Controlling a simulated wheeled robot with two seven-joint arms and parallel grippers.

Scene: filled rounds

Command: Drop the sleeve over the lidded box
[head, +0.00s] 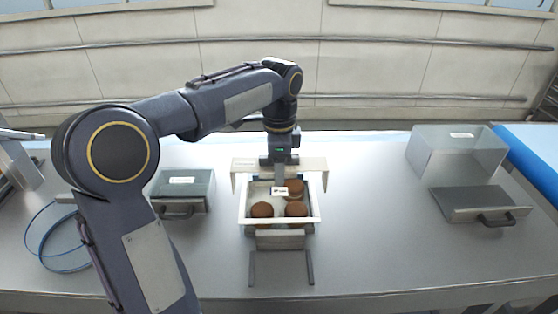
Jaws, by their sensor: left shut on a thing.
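The cream sleeve (246,164), a shallow band with turned-down sides, is at the centre. My left gripper (280,180) is shut on it, though the grip is partly hidden. A white-rimmed box (242,213) sits just in front of and below the sleeve in the picture. Brown rounds (297,209) show inside it. A small white label (280,190) is seen below the fingers; I cannot tell whether it is on a clear lid. The sleeve's sides reach down past the box's far corners. I cannot tell whether they touch it. My right gripper is not in view.
A grey lidded container (184,186) stands to the left, beside a blue looped cable (62,270). A translucent bin (440,150) and a grey handled piece (470,203) are at the right. Dark rails (281,283) lie in front. The table (375,230) is clear right of the box.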

